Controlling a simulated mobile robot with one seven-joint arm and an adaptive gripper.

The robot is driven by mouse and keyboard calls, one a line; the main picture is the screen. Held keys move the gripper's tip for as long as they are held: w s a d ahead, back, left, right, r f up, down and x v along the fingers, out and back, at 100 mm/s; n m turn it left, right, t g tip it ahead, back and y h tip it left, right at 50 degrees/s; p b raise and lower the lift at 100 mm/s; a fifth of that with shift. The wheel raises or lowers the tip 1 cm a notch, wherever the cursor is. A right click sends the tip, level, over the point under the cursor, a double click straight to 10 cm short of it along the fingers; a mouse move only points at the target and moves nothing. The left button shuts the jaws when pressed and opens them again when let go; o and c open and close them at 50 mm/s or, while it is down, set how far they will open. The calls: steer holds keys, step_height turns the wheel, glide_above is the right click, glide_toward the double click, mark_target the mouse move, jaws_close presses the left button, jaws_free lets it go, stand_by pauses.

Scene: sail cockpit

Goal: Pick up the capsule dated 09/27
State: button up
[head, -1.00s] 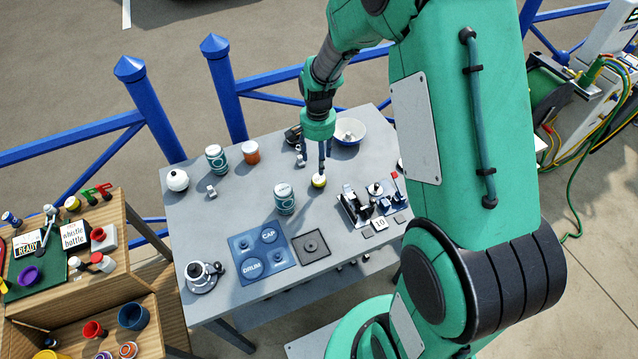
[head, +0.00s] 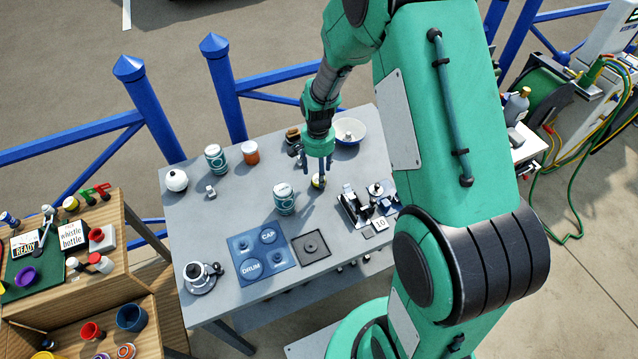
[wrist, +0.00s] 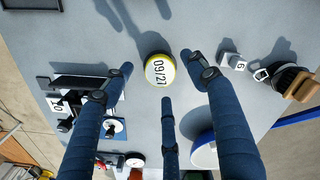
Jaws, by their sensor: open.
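The capsule dated 09/27 (wrist: 160,71) shows its round white and yellow top with black print in the wrist view. It stands on the grey table (head: 215,235), and in the head view the capsule (head: 318,181) is partly hidden by my fingers. My gripper (head: 316,174) is open right above and around it. In the wrist view my gripper (wrist: 158,72) has three blue fingers spread around the capsule, left, right and below. I see no clear contact, and the fingers' exact height against the capsule is hard to tell.
A teal and white can (head: 284,199) stands left of the capsule. A black device (head: 354,204) is close on its right, with a card marked 10 (head: 381,223). A bowl (head: 350,133) and a small block marked 6 (wrist: 231,62) are nearby. Bare table lies to the left.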

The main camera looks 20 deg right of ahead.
steer(key=shift+d+f+b, duration=0.1)
steer(key=shift+f+b, duration=0.35)
steer(key=shift+f, duration=2.05)
steer(key=shift+c, duration=0.2)
steer(key=c, duration=1.1)
